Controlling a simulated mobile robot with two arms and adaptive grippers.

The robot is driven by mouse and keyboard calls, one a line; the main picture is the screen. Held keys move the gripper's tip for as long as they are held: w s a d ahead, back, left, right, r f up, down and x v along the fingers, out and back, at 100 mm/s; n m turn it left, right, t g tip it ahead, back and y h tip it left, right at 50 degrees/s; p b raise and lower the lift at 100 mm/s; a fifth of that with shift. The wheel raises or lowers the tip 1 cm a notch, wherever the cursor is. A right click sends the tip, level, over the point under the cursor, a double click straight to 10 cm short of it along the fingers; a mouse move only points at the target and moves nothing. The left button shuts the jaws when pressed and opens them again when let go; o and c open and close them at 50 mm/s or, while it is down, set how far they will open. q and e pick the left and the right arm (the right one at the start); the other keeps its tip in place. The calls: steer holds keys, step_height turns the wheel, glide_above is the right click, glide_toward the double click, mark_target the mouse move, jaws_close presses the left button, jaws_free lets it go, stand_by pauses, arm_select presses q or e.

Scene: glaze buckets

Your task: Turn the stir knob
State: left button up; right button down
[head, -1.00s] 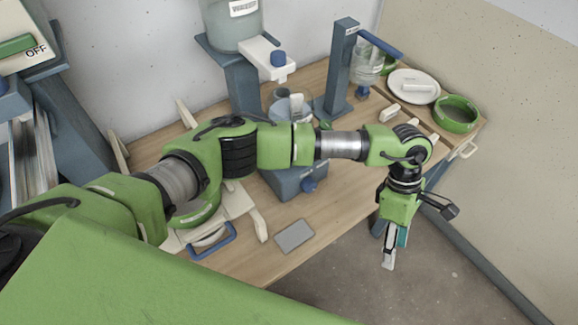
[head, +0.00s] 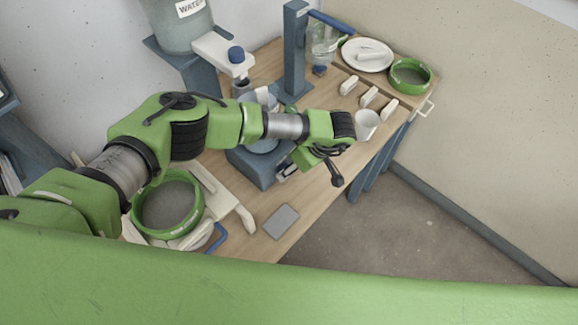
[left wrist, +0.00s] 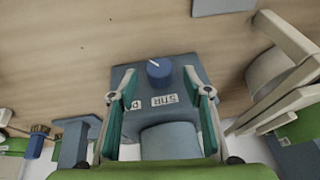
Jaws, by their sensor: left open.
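The blue stir knob (left wrist: 159,68) with a white pointer line sits on a blue-grey stirrer base (left wrist: 150,88). The base carries a white label with black letters, upside down in the left wrist view. My left gripper (left wrist: 160,82) is open and empty, its teal-padded fingers on either side of the knob in that view. I cannot tell whether they touch anything. In the head view the left gripper (head: 286,168) is at the right side of the stirrer base (head: 248,168), and the knob is hidden behind it. My right gripper is not in view.
A water tank (head: 180,25) stands behind the stirrer. A blue-grey post (head: 296,50) stands to its right. A white cup (head: 366,124), white blocks (head: 368,97) and a green bowl (head: 410,76) lie right. A green-rimmed sieve (head: 168,204) is left; a grey plate (head: 281,221) is in front.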

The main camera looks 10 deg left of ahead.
arm_select(q)
steer(key=x, duration=0.2)
steer(key=shift+f, duration=0.45)
steer(key=c, duration=1.1)
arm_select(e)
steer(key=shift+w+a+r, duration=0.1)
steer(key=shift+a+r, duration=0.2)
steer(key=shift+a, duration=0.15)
arm_select(q)
steer(key=shift+a, duration=0.1)
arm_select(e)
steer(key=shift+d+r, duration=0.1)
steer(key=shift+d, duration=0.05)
